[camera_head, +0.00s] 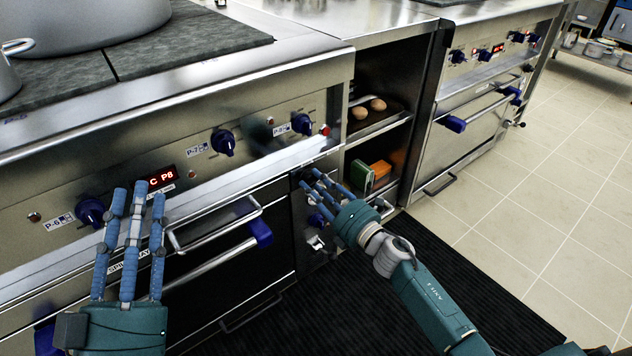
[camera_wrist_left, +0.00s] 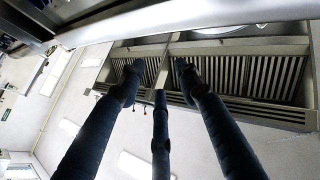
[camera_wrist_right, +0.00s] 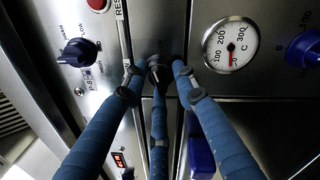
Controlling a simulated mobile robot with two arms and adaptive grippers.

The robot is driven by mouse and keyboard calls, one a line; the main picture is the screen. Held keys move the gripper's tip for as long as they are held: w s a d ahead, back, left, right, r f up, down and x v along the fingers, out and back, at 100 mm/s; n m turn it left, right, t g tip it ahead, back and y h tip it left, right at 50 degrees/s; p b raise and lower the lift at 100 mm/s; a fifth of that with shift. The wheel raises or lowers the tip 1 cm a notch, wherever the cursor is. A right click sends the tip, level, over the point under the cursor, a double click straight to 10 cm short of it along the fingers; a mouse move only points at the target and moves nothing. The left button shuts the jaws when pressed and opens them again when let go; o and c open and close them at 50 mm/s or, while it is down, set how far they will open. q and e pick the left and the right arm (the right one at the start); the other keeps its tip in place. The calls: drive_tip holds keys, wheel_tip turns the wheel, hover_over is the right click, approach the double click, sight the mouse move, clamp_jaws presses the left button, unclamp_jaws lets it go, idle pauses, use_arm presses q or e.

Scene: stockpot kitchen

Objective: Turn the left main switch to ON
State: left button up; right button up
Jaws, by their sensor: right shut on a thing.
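My right gripper (camera_head: 312,182) is at the narrow control panel right of the oven door. In the right wrist view its fingers (camera_wrist_right: 157,82) close around a small dark switch knob (camera_wrist_right: 156,70). The fingers hide much of this knob, and I cannot read its position or label. My left gripper (camera_head: 138,190) is open and empty in front of the left range's panel; in the left wrist view its fingers (camera_wrist_left: 158,80) are spread with nothing between them.
A blue knob (camera_wrist_right: 76,52), a red button (camera_wrist_right: 98,4) and a temperature gauge (camera_wrist_right: 231,45) surround the right fingers. The oven handle (camera_head: 212,232) sticks out between my arms. An open shelf (camera_head: 382,128) holds eggs and boxes. Tiled floor at right is clear.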

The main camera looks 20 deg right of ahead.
drive_tip(key=m, duration=0.1)
drive_tip(key=m+p, duration=0.1)
drive_tip(key=m, duration=0.1)
drive_tip(key=shift+w+d+r, duration=0.1)
drive_tip(key=shift+d+r, duration=0.1)
use_arm(q)
wheel_tip(320, 180, down, 8)
drive_tip(key=w+g+y, duration=0.1)
drive_tip(key=w+g, duration=0.1)
drive_tip(key=g, duration=0.2)
drive_tip(key=shift+w+a+y, duration=0.15)
drive_tip(key=shift+a+y, duration=0.1)
drive_tip(key=shift+y, duration=0.05)
use_arm(e)
drive_tip(key=shift+m+h, duration=0.3)
drive_tip(key=shift+m, duration=0.1)
use_arm(q)
drive_tip(key=shift+f, duration=0.1)
use_arm(e)
drive_tip(key=o, duration=1.1)
drive_tip(key=shift+d+f, duration=0.1)
drive_tip(key=shift+c, duration=0.2)
use_arm(q)
drive_tip(key=shift+d, duration=0.1)
use_arm(e)
drive_tip(key=shift+o, duration=0.4)
drive_tip(key=shift+f, duration=0.1)
drive_tip(key=v, duration=1.2)
